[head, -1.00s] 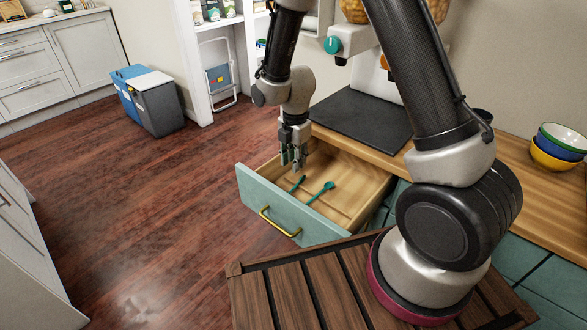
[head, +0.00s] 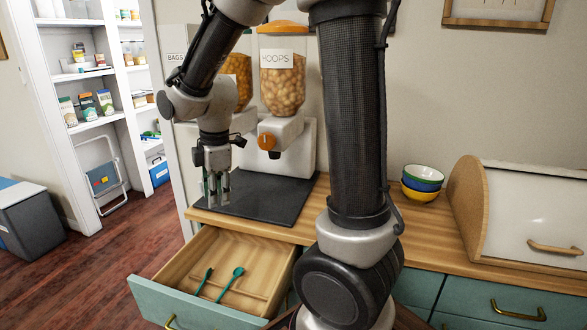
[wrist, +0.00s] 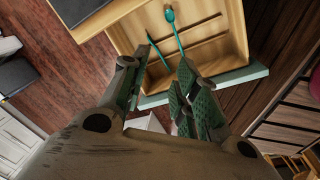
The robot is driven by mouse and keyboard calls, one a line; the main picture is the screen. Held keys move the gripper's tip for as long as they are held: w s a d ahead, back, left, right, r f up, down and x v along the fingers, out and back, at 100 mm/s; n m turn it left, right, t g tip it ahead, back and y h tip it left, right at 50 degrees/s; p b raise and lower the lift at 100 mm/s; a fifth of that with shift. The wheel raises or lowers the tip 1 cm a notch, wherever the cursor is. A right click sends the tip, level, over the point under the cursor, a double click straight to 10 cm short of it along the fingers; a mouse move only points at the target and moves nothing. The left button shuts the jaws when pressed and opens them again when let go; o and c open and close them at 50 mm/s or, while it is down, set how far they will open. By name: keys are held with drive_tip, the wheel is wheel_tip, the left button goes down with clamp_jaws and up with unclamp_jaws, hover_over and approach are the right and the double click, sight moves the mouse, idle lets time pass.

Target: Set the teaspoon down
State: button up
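Two teal utensils lie in the open drawer (head: 171,281). One, with a round spoon bowl (head: 236,272), lies right of a thinner one (head: 204,280) whose head is hard to make out. I cannot tell for sure which is the teaspoon. In the wrist view, the round-bowled spoon (wrist: 170,16) is at the top and the thinner utensil (wrist: 158,54) is to its left, partly behind a finger. My gripper (head: 217,187) is above the drawer's back edge. In the wrist view my gripper (wrist: 157,88) has its fingers apart, with nothing visible between them.
A dark mat (head: 270,200) lies on the wooden counter (head: 330,196) behind the drawer. Cereal dispensers (head: 283,80) stand at the back. Stacked bowls (head: 422,184) and a bread box (head: 525,215) are on the right. A grey bin (head: 38,222) stands on the floor at left.

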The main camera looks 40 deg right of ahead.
drive_tip(key=s+d+r+m+t, duration=0.1)
drive_tip(key=s+d+r+m, duration=0.4)
drive_tip(key=s+m, duration=0.3)
drive_tip(key=s+d+r+m+t, duration=0.1)
drive_tip(key=s+d+r+m, duration=0.4)
drive_tip(key=s+m, duration=0.3)
drive_tip(key=s+r, duration=0.1)
drive_tip(key=s, duration=0.2)
drive_tip(key=shift+t, duration=0.3)
